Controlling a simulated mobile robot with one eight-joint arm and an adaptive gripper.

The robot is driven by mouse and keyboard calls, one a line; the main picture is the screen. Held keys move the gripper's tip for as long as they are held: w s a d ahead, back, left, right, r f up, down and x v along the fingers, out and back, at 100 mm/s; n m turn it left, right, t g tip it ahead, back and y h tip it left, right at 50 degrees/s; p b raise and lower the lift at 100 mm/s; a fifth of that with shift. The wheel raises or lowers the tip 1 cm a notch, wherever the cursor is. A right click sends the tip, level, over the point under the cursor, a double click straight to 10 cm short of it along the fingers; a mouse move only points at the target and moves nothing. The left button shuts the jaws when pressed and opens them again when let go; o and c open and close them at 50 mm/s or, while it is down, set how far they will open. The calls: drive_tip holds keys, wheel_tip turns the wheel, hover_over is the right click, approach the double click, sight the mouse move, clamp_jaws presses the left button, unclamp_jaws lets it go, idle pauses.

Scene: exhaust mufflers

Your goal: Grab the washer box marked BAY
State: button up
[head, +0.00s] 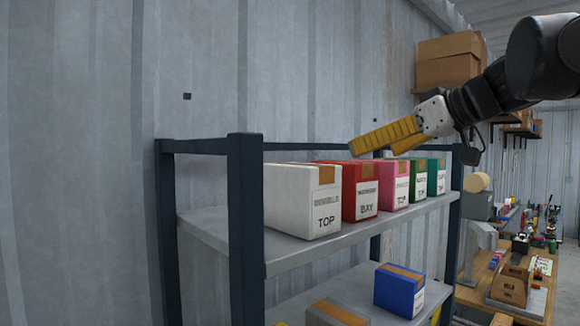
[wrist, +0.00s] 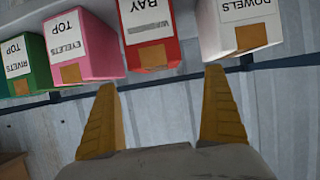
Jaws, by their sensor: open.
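The washer box marked BAY (head: 362,191) is red with a white label and stands on the top shelf between a white box and a pink box. In the wrist view the red box (wrist: 148,40) shows upside down at the top, with BAY readable. My gripper (head: 360,146) has yellow ribbed fingers and hangs above the row of boxes in the head view. In the wrist view my gripper (wrist: 162,95) has its two fingers wide apart, with nothing between them. The red box lies beyond the fingertips, roughly in line with the gap.
A white DOWELS box (head: 303,200) stands left of the red box. A pink box (head: 394,186) and green boxes (head: 433,177) stand to its right. Dark shelf posts (head: 245,220) frame the rack. A blue box (head: 399,290) sits on the lower shelf. A corrugated wall is behind.

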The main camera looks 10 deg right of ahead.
sight(342, 164)
drive_tip(key=x, duration=0.4)
drive_tip(key=shift+w+d, duration=0.2)
drive_tip(key=shift+d, duration=0.05)
drive_tip(key=shift+p+x, duration=0.35)
drive_tip(key=shift+x, duration=0.6)
drive_tip(key=x, duration=0.4)
drive_tip(key=shift+w+a+r+p, duration=0.15)
drive_tip(key=shift+w+p, duration=0.05)
drive_tip(key=shift+p, duration=0.1)
drive_tip(key=shift+s+r, duration=0.1)
drive_tip(key=shift+s, duration=0.15)
drive_tip(key=shift+c, duration=1)
drive_tip(key=c, duration=1.3)
drive_tip(key=shift+r, duration=0.1)
